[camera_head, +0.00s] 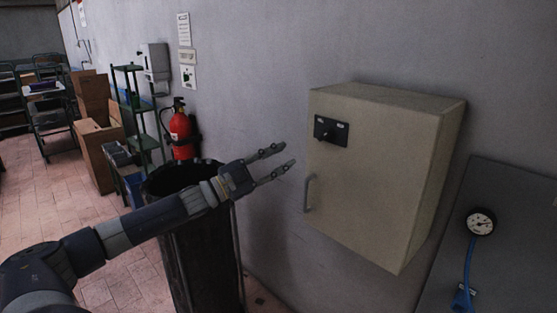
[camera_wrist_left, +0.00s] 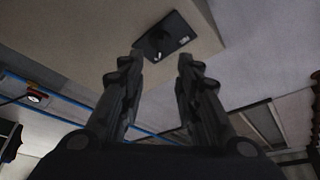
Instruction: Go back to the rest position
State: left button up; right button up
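My left gripper (camera_head: 290,156) reaches in from the left in the head view. Its two fingers are spread apart with nothing between them. It hangs in the air to the left of a beige wall cabinet (camera_head: 372,190), apart from it as far as I can tell. The cabinet door is closed, with a black switch plate (camera_head: 331,131) at its upper left and a grey handle (camera_head: 309,194) below. In the left wrist view the open fingers (camera_wrist_left: 160,62) point toward the dark switch plate (camera_wrist_left: 166,38). My right gripper is not in view.
A dark bin (camera_head: 205,260) stands under my left forearm. A red fire extinguisher (camera_head: 181,132) hangs on the wall behind it. A green shelf rack (camera_head: 137,115) and cardboard boxes (camera_head: 92,100) stand further back. A grey panel with a gauge (camera_head: 481,222) is at the right. Tiled floor is free at left.

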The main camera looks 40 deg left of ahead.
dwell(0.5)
